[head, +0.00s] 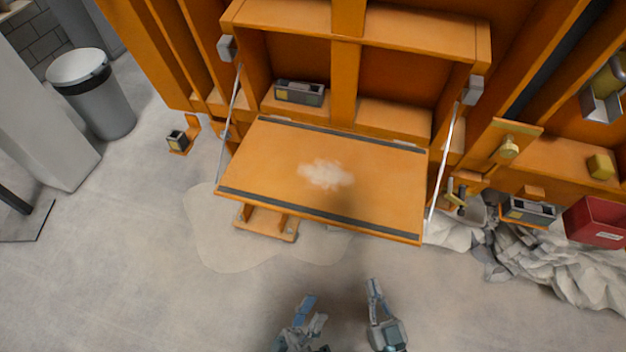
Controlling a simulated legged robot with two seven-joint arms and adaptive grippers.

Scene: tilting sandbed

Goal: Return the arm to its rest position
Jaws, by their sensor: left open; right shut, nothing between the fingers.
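My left gripper (309,314) is at the bottom centre of the head view, with its fingers apart and nothing between them. My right gripper (375,287) is a little to its right, with its fingers together and empty. Both are in front of the orange tilting board (380,190), below its front edge in the picture, and appear apart from it. The board slopes, with dark strips along its far and near edges and a rod at each side. A pale patch of sand (326,174) lies on its middle. The arms behind the grippers are mostly out of view.
An orange cabinet (346,80) stands behind the board, with a grey box (300,92) on its shelf. A red bin (597,220) and crumpled grey sheeting (560,265) are at right. A trash can (92,95) stands at left. The floor around the grippers looks clear.

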